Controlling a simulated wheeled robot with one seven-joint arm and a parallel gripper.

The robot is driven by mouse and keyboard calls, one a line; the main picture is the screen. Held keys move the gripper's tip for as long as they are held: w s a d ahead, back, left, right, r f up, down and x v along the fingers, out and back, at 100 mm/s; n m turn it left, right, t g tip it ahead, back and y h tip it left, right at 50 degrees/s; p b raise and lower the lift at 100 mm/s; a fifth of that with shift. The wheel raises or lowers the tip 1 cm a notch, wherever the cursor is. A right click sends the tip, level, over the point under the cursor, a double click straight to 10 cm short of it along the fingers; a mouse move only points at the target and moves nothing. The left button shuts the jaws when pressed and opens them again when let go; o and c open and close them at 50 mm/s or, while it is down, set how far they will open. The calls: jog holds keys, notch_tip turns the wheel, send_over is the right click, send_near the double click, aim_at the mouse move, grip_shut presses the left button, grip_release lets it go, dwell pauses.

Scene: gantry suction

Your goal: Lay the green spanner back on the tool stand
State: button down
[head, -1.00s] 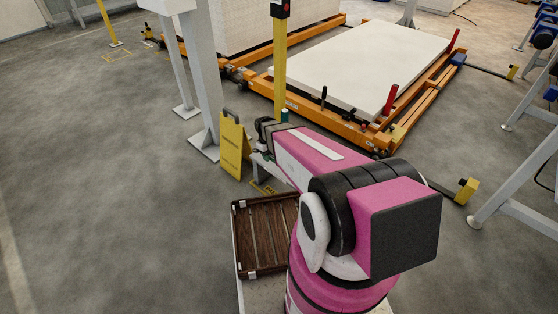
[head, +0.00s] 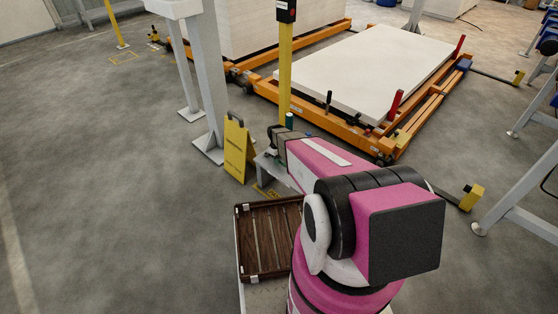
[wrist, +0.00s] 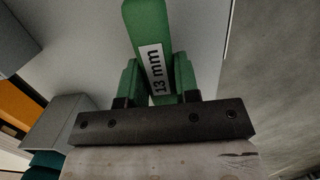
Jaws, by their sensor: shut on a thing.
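The green spanner (wrist: 148,22) with a white "13 mm" label fills the upper middle of the wrist view. My gripper (wrist: 157,85) is shut on it, a finger on each side of its shaft; the spanner's far end is cut off by the top of the picture. A flat light grey surface (wrist: 200,35) lies behind the spanner, seemingly the tool stand's top; I cannot tell whether they touch. In the head view the grey tool stand (head: 268,170) shows partly beyond my arm, which hides my gripper and the spanner there.
A yellow floor sign (head: 238,152) stands just left of the stand. A yellow post (head: 285,70) and an orange frame with a white slab (head: 365,65) are behind it. A grey box (wrist: 60,115) shows left in the wrist view. A brown slatted tray (head: 250,240) lies nearer me.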

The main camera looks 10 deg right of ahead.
jog(key=shift+f, duration=0.15)
jog(key=c, duration=0.8)
grip_release()
jog(key=shift+c, duration=0.2)
notch_tip(320, 180, up, 12)
jog(key=w+a, duration=0.1)
jog(key=s+r+m, duration=0.3)
jog(key=s+r, duration=0.5)
jog(key=s, duration=0.3)
jog(key=s+d+r+m+t+y, duration=0.1)
jog(key=s+r+m, duration=0.3)
jog(key=s+r, duration=0.5)
jog(key=s, duration=0.3)
jog(key=shift+d+r, duration=0.2)
jog(key=shift+r, duration=0.05)
